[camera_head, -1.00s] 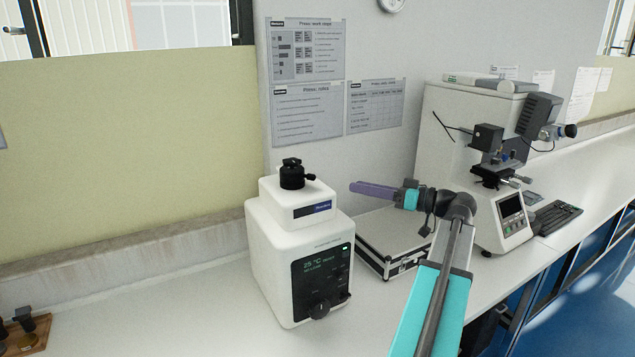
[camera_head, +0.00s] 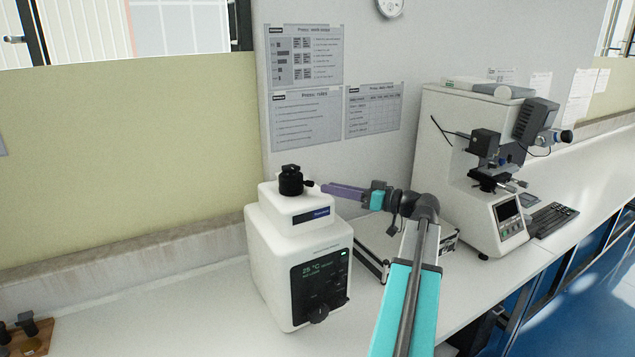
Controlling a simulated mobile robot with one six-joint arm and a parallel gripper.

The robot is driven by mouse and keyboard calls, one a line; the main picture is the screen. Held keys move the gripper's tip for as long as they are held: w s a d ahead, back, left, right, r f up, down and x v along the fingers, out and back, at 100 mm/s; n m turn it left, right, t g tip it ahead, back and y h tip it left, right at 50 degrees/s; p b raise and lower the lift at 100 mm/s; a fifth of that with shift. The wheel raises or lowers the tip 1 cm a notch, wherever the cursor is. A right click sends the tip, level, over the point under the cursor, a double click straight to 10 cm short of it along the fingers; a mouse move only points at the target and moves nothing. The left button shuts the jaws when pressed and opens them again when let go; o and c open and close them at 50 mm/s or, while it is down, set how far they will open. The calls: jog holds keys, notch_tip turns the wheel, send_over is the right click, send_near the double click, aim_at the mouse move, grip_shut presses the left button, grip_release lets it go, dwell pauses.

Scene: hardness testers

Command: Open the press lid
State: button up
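The press (camera_head: 298,262) is a white box with a dark front panel and a knob, standing on the bench. Its lid is the black round cap (camera_head: 291,182) on top, with a small side handle (camera_head: 309,183) pointing right. The lid looks seated on the press. My gripper (camera_head: 325,188) comes in from the right with its purple fingers level with the lid. The fingertips are at or very close to the handle. I cannot tell whether they touch it or whether the fingers are open or shut.
A silver-edged case (camera_head: 372,262) lies right of the press, partly behind my arm. A white hardness tester (camera_head: 455,150) and a keyboard (camera_head: 552,218) stand farther right. A wooden stand (camera_head: 38,338) with dark-topped items is at bottom left. The bench left of the press is clear.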

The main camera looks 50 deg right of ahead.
aim_at(313, 184)
jog(key=shift+p+x, duration=0.95)
jog(key=shift+x, duration=2)
grip_shut()
